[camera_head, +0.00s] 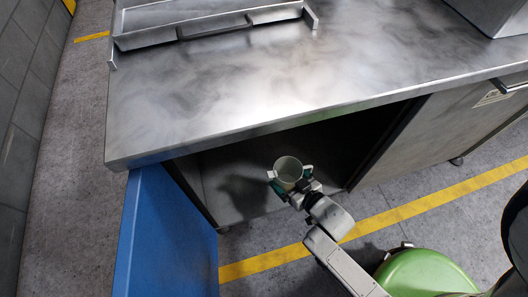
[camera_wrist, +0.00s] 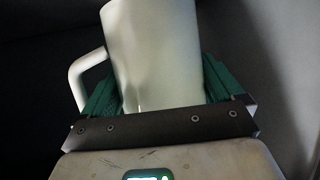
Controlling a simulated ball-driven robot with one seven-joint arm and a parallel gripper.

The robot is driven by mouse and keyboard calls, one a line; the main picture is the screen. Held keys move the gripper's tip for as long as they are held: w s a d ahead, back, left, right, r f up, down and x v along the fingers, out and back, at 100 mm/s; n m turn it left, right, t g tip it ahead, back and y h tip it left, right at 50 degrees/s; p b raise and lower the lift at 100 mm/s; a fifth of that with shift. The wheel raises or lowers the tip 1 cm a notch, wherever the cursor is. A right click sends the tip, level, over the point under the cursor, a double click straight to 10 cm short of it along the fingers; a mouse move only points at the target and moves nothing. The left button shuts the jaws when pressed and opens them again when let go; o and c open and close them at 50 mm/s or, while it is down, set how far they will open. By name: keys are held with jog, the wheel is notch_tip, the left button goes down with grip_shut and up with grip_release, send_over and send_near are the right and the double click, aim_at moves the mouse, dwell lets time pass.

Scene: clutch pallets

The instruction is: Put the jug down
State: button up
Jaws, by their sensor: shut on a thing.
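The jug (camera_head: 288,168) is a pale, open-topped vessel, upright at the mouth of the open cupboard under the metal counter. In the wrist view the jug (camera_wrist: 152,60) shows its pale wall, with its handle on the left. My gripper (camera_head: 290,178) is shut on it, with a green-padded finger on either side; the fingers also show in the wrist view (camera_wrist: 160,88). The jug's base is hidden, so I cannot tell whether it touches the cupboard floor (camera_head: 240,204).
A blue door (camera_head: 165,240) stands open at the left of the cupboard. The metal counter top (camera_head: 230,90) overhangs the opening, with a shallow metal tray (camera_head: 210,32) at its back.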

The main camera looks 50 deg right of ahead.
jog(key=w+d+f+b, duration=0.2)
jog(key=w+f+b, duration=0.1)
jog(key=f, duration=0.1)
jog(key=w+d+f+b, duration=0.2)
jog(key=w+f+b, duration=0.1)
jog(key=w+f, duration=0.1)
jog(key=w+d+f+b, duration=0.2)
jog(key=w+f+b, duration=0.1)
jog(key=w+f, duration=0.1)
jog(key=shift+w+d+f+b, duration=0.15)
jog(key=shift+d+f+b, duration=0.1)
jog(key=shift+d+b, duration=0.05)
jog(key=shift+f, duration=0.15)
jog(key=o, duration=0.9)
